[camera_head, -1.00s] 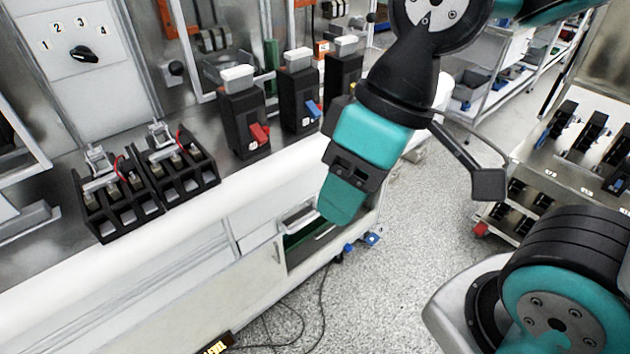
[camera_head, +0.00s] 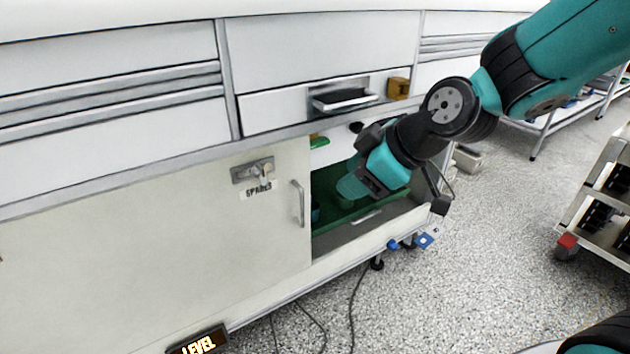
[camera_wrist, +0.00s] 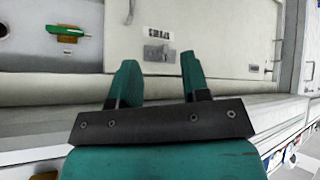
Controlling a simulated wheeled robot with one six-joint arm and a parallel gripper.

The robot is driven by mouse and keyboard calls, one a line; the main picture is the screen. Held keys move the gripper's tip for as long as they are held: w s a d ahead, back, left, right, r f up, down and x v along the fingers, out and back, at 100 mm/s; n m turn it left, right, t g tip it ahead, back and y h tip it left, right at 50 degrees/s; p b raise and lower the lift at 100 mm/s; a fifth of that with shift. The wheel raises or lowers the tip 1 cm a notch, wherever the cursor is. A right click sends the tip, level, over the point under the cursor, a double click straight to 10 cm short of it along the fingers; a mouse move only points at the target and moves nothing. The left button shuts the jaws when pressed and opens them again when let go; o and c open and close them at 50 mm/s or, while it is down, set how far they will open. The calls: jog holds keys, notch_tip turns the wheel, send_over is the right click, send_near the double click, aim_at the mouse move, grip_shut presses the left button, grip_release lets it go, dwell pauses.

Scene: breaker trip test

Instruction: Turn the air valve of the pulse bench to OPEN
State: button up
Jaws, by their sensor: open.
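A small fitting with a green lever-like bar on a brass-coloured body (camera_wrist: 68,34) shows at the upper left of the wrist view. It looks like a valve; I cannot read any OPEN mark. In the head view its green part (camera_head: 318,141) sits on the pale panel above the open cabinet bay. My gripper (camera_head: 352,188) is in front of that bay, lower and to the right of the green part, apart from it. In the wrist view my gripper (camera_wrist: 158,75) is open with nothing between its two teal fingers.
A closed cabinet door (camera_head: 150,230) labelled SPARES, with a latch (camera_head: 253,172) and handle (camera_head: 298,204), is left of the bay. A LEVEL sign (camera_head: 198,342) and cables lie below.

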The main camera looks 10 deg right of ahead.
jog(key=w+f+n+t+b, duration=0.1)
jog(key=w+f+n+b, duration=0.15)
jog(key=f, duration=0.35)
jog(key=n+t+b, duration=0.8)
jog(key=t+b, duration=0.2)
jog(key=b, duration=0.2)
send_near(317, 147)
jog(key=shift+m, duration=0.25)
jog(key=x, duration=0.9)
jog(key=shift+w, duration=0.25)
jog(key=shift+x, duration=0.8)
jog(key=shift+r, duration=0.2)
grip_shut()
